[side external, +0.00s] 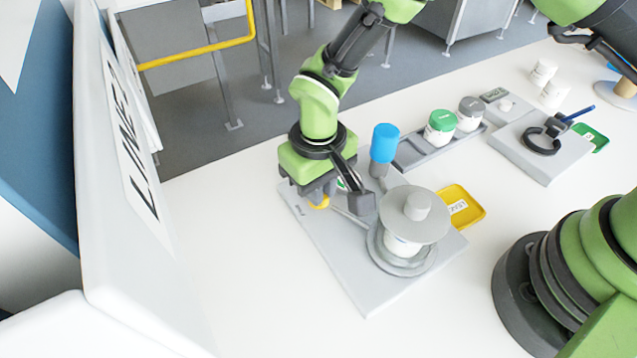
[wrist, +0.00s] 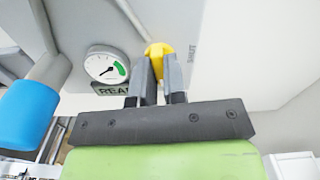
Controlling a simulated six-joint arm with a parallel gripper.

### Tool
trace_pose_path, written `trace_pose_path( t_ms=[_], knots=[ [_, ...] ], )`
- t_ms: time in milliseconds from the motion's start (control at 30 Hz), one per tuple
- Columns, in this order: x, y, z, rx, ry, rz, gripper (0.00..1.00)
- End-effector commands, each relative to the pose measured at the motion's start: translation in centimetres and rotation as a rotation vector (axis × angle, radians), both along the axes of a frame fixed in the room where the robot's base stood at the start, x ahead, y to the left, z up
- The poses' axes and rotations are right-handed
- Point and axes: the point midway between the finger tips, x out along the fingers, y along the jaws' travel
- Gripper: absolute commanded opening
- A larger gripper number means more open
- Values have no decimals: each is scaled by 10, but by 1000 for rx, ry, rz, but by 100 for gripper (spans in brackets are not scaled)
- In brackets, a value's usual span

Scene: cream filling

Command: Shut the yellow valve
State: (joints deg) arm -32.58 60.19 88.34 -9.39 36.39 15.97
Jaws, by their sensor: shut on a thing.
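The yellow valve (side external: 320,203) shows at the left part of the grey filling station's base plate (side external: 366,290), partly hidden under my gripper. In the wrist view the yellow valve handle (wrist: 158,50) sits between the tips of my gripper (wrist: 158,72). My gripper (side external: 326,192) points down and its fingers are shut on the handle. The word SHUT is printed on the plate to the right of the handle.
A blue-capped post (side external: 384,143) stands close behind my gripper. A grey disc lid (side external: 414,214) tops a white jar on the plate. The front table is clear.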

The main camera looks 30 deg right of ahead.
Motion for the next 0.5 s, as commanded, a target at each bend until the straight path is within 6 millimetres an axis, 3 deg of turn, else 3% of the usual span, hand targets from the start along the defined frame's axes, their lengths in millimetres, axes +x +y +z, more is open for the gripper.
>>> trace_pose_path(
  t_ms=[500],
  knots=[
    [-1,0,0,-1,5,464,0]
  ],
)
